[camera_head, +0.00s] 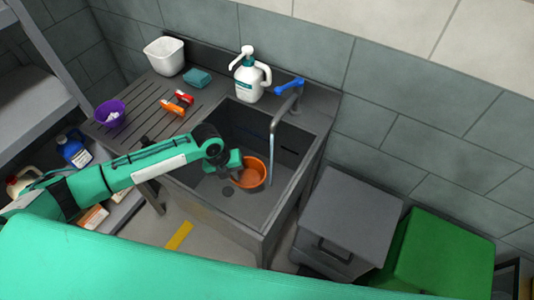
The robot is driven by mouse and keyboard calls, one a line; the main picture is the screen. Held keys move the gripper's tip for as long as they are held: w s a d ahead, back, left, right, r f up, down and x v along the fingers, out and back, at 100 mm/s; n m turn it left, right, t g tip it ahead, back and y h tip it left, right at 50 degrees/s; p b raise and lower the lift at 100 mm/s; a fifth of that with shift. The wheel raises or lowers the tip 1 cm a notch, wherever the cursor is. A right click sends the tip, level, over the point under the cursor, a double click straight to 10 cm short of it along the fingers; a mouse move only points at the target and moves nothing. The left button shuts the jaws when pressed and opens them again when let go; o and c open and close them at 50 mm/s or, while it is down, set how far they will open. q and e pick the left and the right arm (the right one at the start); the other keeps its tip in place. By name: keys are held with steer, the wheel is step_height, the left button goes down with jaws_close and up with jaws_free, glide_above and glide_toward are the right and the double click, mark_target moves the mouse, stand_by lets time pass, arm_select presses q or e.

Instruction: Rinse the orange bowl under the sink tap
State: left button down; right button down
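The orange bowl (254,175) is low inside the dark sink basin (276,203), just left of the water stream. My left gripper (245,173) reaches in from the left and is at the bowl's left rim. It appears shut on that rim, though its fingertips are small and partly hidden. The sink tap (294,101) stands at the basin's back right corner, with a blue lever (289,85). A thin stream of water (272,157) falls from it, beside the bowl rather than clearly into it. My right gripper is out of view.
A white pump bottle (249,80) stands behind the basin. On the ridged drainboard (143,105) are a white tub (165,56), a teal sponge (197,78), red and orange small items (174,106) and a purple bowl (110,113). Grey (345,225) and green (440,258) bins stand right.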

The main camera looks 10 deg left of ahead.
arm_select(q)
steer(key=p+v, duration=0.3)
steer(key=d+p+v, duration=0.1)
steer(key=p+v, duration=0.2)
steer(key=d+p+v, duration=0.1)
steer(key=p+v, duration=0.2)
steer(key=v, duration=0.1)
steer(key=shift+s+r, duration=0.15)
steer(key=shift+r, duration=0.15)
steer(key=shift+f, duration=0.15)
stand_by(1.1)
